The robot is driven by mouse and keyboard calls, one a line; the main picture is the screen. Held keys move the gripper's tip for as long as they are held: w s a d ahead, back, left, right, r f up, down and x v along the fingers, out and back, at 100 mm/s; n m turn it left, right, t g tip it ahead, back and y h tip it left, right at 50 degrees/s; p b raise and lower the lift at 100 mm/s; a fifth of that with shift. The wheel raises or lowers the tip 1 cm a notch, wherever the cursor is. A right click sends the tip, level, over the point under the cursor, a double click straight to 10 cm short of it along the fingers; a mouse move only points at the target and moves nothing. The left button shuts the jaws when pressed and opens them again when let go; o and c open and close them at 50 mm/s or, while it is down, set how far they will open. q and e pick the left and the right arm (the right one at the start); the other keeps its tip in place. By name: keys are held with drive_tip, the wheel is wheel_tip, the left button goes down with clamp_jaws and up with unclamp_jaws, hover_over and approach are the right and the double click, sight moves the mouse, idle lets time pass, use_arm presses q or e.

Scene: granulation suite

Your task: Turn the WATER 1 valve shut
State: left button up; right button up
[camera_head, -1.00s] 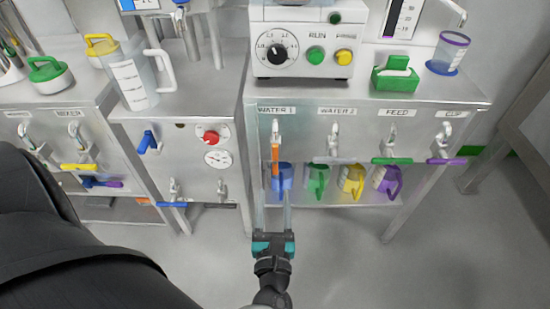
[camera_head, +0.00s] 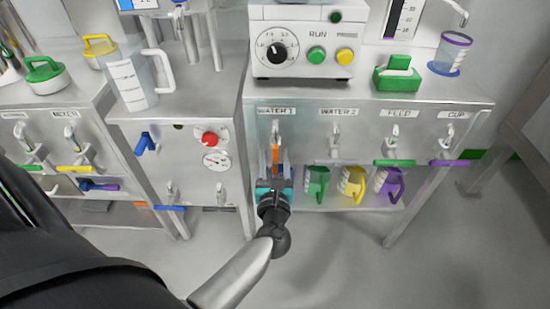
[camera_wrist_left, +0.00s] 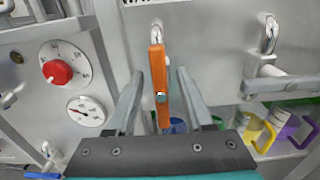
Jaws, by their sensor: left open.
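The WATER 1 valve has an orange lever (camera_head: 275,155) that hangs straight down from its pipe, under the WATER 1 label (camera_head: 276,111). In the left wrist view the orange lever (camera_wrist_left: 158,85) stands upright between the two fingers. My left gripper (camera_head: 276,170) is in front of the valve, pointing at the panel. In the left wrist view my left gripper (camera_wrist_left: 160,90) is open, with one finger on each side of the lever and gaps to both. My right gripper is not in view.
The WATER 2 lever (camera_head: 335,161), green FEED lever (camera_head: 394,162) and purple CUP lever (camera_head: 449,162) lie sideways to the right. Green (camera_head: 317,183), yellow (camera_head: 353,183) and purple (camera_head: 388,185) jugs stand below. A red knob (camera_head: 210,139) and gauge (camera_head: 216,161) are left.

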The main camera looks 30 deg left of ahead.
use_arm(q)
drive_tip(key=shift+c, duration=0.3)
clamp_jaws()
idle(0.3)
